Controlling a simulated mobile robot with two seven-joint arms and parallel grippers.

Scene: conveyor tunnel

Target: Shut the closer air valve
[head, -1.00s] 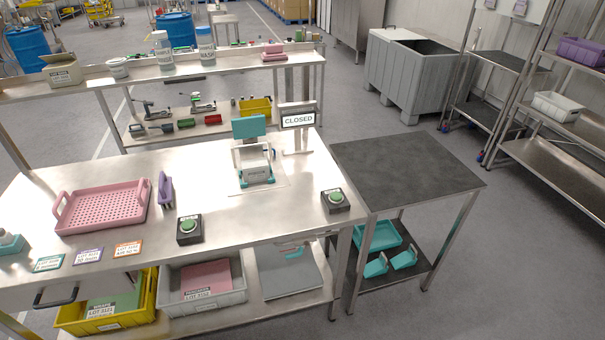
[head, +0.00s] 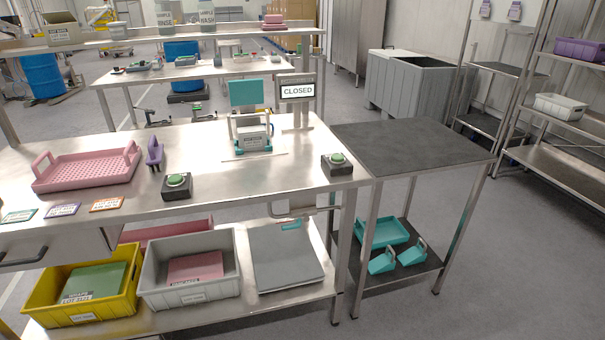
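I cannot make out any air valve for certain in the head view. A small white and teal device (head: 251,137) stands on the steel bench (head: 225,188), with a teal panel (head: 246,92) above its back. A small blue part shows at the device's right side, too small to identify. A sign reading CLOSED (head: 297,91) stands on a post just right of the device. Two black boxes with green buttons are on the bench, one at the front middle (head: 177,186) and one near the right end (head: 337,164). Neither of my grippers is in view.
A pink perforated tray (head: 84,172) is on the bench's left. A yellow bin (head: 82,294), a grey bin (head: 187,270) and a grey flat case (head: 284,258) sit on the shelf below. A dark-topped table (head: 411,147) adjoins the right end. The floor to its right is clear.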

